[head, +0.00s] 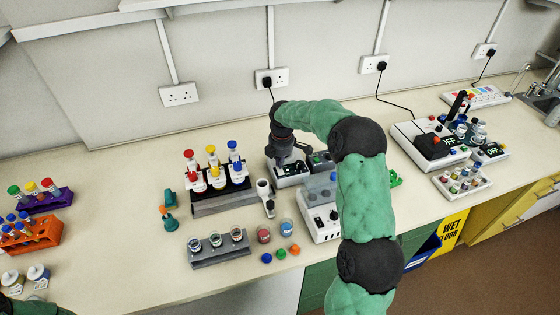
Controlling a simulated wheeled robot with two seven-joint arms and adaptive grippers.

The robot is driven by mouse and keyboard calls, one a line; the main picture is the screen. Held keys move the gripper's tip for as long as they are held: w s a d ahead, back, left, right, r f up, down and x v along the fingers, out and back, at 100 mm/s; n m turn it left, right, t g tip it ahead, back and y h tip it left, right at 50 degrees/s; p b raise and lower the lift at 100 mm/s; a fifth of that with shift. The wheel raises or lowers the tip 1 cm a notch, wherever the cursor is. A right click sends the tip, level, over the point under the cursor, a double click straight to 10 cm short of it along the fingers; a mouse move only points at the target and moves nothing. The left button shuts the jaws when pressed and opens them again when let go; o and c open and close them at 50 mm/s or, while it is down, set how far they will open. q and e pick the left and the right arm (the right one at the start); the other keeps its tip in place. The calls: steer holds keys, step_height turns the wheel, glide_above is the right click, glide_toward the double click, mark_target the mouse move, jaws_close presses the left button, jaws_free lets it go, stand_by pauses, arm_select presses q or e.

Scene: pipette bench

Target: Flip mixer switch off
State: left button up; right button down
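A white box-shaped device (289,181) with small green-lit displays stands at the middle of the bench; I take it to be the mixer, though no label is readable. My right arm reaches over from the front, and my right gripper (287,155) points down at this device's top left. The dark gripper hides that part of the device, and I cannot make out a switch or its position. Whether the fingertips touch it, or are open or shut, is too small to tell. Only a bit of my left arm shows at the bottom left corner; its gripper is out of view.
Left of the device stand a rack of capped tubes (221,201), a white pipette-like stand (265,193) and a grey jar holder (219,253). A white unit with knobs (321,226) is close in front. More equipment (432,146) stands right. Wall sockets (271,78) are behind.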

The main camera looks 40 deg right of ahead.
steer(key=shift+f, duration=0.3)
steer(key=shift+s+a+r+p, duration=0.2)
steer(key=shift+s+r+p, duration=0.1)
steer(key=shift+s, duration=0.35)
stand_by(0.3)
